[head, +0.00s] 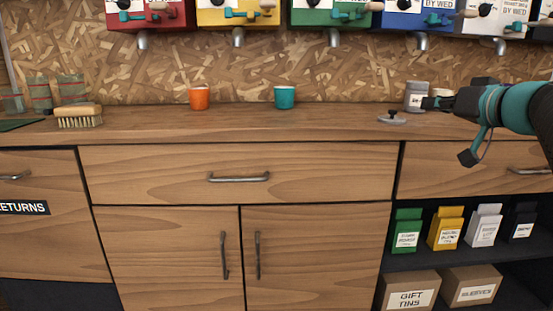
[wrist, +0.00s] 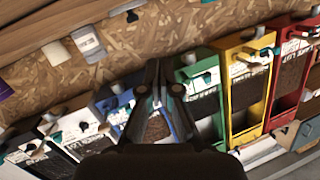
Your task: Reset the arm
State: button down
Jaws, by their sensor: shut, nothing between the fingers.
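My arm (head: 507,107) reaches in from the right edge of the head view, teal and black, above the right end of the counter. I cannot clearly make out my fingers in that view. In the wrist view my gripper (wrist: 153,68) is shut, its two dark fingers together and nothing held. Behind the fingers are the coloured bean dispensers, with a green one (wrist: 203,97) just to their right.
The wooden counter (head: 330,121) holds an orange cup (head: 199,98), a teal cup (head: 285,97), a brush (head: 79,115), a grey canister (head: 416,97) and a dark-knobbed lid (head: 392,118). Dispensers hang above. Its middle front is clear. Bags and boxes fill shelves at lower right.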

jog(key=s+a+f+g+p, duration=0.3)
jog(key=s+a+f+g, duration=0.45)
jog(key=a+f, duration=0.75)
jog(key=s+a+f+g+h+p, duration=0.1)
jog(key=s+f+h, duration=0.1)
jog(key=s+f, duration=0.4)
jog(key=s+a+f+g+h+p, duration=0.1)
jog(key=s+a+f+h, duration=0.1)
jog(key=s+f, duration=0.4)
jog(key=s, duration=0.5)
jog(key=shift+s+f+g, duration=0.2)
jog(key=shift+f+g, duration=0.15)
jog(key=shift+f, duration=0.05)
jog(key=shift+a, duration=0.1)
